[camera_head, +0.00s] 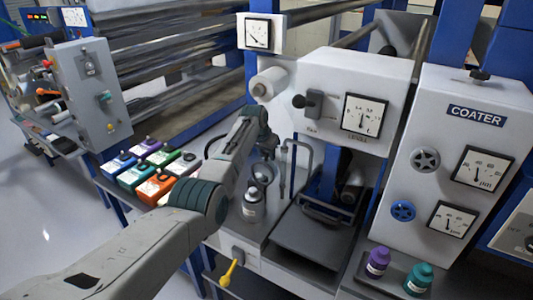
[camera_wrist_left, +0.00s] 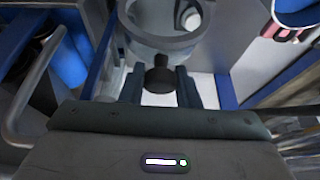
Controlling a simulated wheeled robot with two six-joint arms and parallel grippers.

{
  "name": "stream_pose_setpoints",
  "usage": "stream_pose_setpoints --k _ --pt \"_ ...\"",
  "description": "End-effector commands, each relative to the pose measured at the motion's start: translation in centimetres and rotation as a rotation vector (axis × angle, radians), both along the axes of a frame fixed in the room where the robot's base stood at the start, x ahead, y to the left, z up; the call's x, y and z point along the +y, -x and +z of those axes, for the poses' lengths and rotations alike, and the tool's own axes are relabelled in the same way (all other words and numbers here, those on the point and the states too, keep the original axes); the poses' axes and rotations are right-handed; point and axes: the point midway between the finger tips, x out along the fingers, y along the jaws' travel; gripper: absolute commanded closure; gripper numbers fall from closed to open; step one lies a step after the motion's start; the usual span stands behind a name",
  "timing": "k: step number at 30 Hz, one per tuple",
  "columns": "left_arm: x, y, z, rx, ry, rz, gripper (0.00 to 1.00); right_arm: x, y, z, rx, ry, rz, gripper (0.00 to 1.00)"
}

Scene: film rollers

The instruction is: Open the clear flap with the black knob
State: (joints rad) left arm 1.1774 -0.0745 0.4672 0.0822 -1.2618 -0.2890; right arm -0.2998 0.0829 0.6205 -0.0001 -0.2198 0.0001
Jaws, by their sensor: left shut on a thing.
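In the left wrist view a black knob (camera_wrist_left: 160,75) sits between the two dark fingers of my left gripper (camera_wrist_left: 159,90). The gripper is shut on it. In the head view my left arm reaches in from the lower left, and the gripper (camera_head: 268,146) is beside the white machine, below its white roller. There the knob is hidden by the gripper. The clear flap's outline is hard to make out in either view, so I cannot tell its angle. My right gripper is not in view.
Several coloured containers (camera_head: 152,188) stand left of my arm. A purple bottle (camera_head: 377,262) and a teal bottle (camera_head: 418,279) stand at the lower right, below the COATER panel (camera_head: 477,117).

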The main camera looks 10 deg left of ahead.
Motion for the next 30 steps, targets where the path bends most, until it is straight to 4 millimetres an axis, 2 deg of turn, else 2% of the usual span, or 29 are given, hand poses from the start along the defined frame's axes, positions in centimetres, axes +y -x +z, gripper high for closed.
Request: stream_pose_setpoints --k 9,10,13,23,30 --pt "-0.1 0.0 0.0 -0.003 0.002 0.000 1.00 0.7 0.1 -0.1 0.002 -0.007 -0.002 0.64" --pt "-0.1 0.0 0.0 -0.003 0.002 0.000 0.70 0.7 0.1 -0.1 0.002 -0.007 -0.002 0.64" --pt "-0.1 0.0 0.0 -0.002 0.002 0.000 0.51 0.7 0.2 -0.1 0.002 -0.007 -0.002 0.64" --pt "0.0 0.0 0.1 -0.001 0.000 0.000 0.51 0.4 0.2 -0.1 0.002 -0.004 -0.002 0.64" --pt "0.2 0.6 1.7 -0.003 0.001 0.000 0.51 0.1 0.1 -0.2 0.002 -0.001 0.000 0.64"
